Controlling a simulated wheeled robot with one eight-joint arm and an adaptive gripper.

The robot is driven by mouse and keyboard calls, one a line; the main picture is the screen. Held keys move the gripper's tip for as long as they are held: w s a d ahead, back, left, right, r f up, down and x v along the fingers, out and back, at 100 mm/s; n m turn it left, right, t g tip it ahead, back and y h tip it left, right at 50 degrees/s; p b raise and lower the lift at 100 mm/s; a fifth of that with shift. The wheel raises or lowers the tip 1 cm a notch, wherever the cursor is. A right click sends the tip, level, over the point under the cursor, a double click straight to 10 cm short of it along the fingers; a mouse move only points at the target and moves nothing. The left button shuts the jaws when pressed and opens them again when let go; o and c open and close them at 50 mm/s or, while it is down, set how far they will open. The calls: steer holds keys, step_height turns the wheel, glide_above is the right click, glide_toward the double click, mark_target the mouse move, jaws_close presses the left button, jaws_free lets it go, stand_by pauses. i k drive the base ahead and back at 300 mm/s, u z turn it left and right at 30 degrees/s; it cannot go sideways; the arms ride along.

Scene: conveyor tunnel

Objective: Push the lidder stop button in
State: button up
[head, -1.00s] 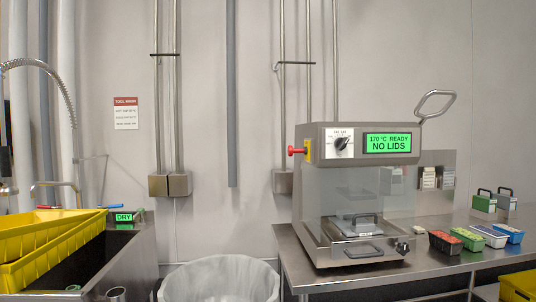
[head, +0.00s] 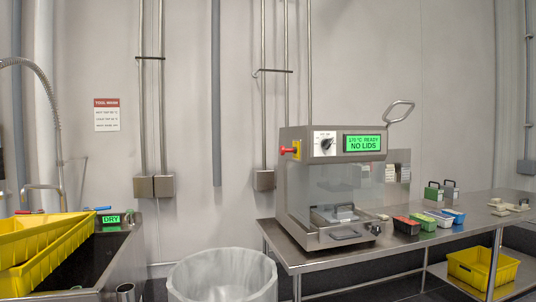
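The lidder (head: 330,190) is a steel machine with a clear guard, standing on a steel table. Its green display (head: 363,143) reads "170 °C READY" and "NO LIDS". The red stop button (head: 288,150) sticks out from the left side of the lidder's top housing, on a yellow plate (head: 297,150). A black dial (head: 325,143) is on the front panel, and a looped handle (head: 399,110) rises at the top right. My gripper is not in view.
The steel table (head: 400,244) carries several small filled trays right of the lidder. A clear-lined bin (head: 222,275) stands on the floor left of the table. A sink with yellow crates (head: 50,247) is at the left. Another yellow crate (head: 482,268) sits on the lower shelf.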

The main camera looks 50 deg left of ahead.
mark_target(283, 150)
steer(key=u, duration=2.15)
steer(key=i, duration=1)
